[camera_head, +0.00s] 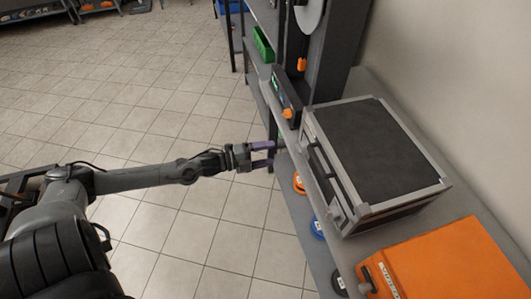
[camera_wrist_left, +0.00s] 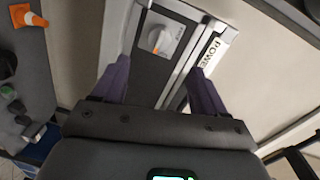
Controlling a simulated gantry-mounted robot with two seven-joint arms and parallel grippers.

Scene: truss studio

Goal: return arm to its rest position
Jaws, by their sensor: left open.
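My left arm (camera_head: 135,178) reaches in from the left of the head view, nearly level across the tiled floor. My left gripper (camera_head: 271,155) is open and empty, its two purple fingers pointing right toward the shelf's front edge. In the left wrist view, the fingers of my left gripper (camera_wrist_left: 160,66) stand wide apart. Between and beyond them is a panel with a pale rotary knob (camera_wrist_left: 158,40) and a partly seen "POWE" label (camera_wrist_left: 211,50). I cannot tell whether a finger touches the panel. My right gripper is not in view.
A silver-edged black case (camera_head: 375,150) and an orange case (camera_head: 450,262) stand on the grey shelf at the right. A dark machine (camera_head: 330,60) with an orange knob stands behind. Several round coloured items sit on the lower shelf. The tiled floor (camera_head: 150,100) is clear.

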